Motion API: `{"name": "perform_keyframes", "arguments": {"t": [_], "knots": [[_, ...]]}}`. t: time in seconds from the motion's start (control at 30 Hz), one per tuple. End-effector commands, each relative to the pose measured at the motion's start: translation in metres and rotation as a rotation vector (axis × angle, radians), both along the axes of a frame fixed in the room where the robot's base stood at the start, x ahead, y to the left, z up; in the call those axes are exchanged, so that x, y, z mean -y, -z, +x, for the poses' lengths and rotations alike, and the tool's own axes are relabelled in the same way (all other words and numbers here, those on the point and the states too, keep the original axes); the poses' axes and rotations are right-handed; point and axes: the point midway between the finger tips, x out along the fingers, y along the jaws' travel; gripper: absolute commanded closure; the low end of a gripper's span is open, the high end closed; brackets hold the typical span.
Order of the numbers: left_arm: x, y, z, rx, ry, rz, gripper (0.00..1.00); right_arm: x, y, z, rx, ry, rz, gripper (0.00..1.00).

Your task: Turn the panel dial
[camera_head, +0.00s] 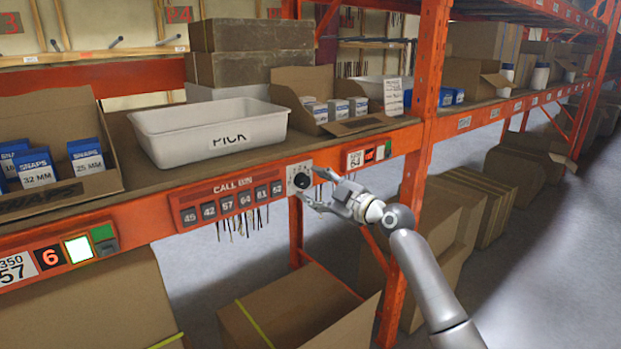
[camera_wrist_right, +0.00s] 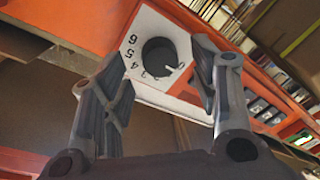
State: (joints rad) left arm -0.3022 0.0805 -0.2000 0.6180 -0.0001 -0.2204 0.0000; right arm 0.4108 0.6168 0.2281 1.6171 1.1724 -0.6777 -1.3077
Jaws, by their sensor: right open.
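The panel dial (camera_head: 301,180) is a black round knob on a white plate, at the right end of the red CALL BIN panel (camera_head: 232,200) on the orange shelf beam. In the right wrist view the dial (camera_wrist_right: 160,57) shows numbers around it and a light pointer mark toward its lower right. My right gripper (camera_head: 314,188) is open, with its fingers on either side of the dial. The right wrist view shows the fingers (camera_wrist_right: 160,80) spread left and right of the knob, with visible gaps; I cannot tell the remaining depth. My left gripper is not in view.
A white PICK bin (camera_head: 205,112) stands on the shelf above the panel. An open box of SNAPS packs (camera_head: 60,192) is at left. An orange upright (camera_head: 425,110) stands right of the dial. Cardboard boxes (camera_head: 290,310) sit below.

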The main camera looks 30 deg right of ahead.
Motion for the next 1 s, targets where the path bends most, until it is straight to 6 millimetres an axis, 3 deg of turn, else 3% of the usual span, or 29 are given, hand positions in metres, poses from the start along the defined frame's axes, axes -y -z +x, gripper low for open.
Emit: {"name": "perform_keyframes", "arguments": {"t": [0.2, 0.57, 0.9, 1.0], "knots": [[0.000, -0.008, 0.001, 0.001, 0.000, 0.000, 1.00, -0.003, 0.000, 0.017, 0.000, 0.000, 0.002, 0.45], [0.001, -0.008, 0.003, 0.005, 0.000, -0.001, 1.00, -0.004, 0.001, 0.020, -0.001, 0.000, 0.000, 0.46], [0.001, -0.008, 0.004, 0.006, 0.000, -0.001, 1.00, -0.004, 0.001, 0.020, -0.001, 0.000, 0.000, 0.90], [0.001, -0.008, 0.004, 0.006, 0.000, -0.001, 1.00, -0.004, 0.001, 0.020, -0.002, 0.000, 0.002, 0.91]]}}
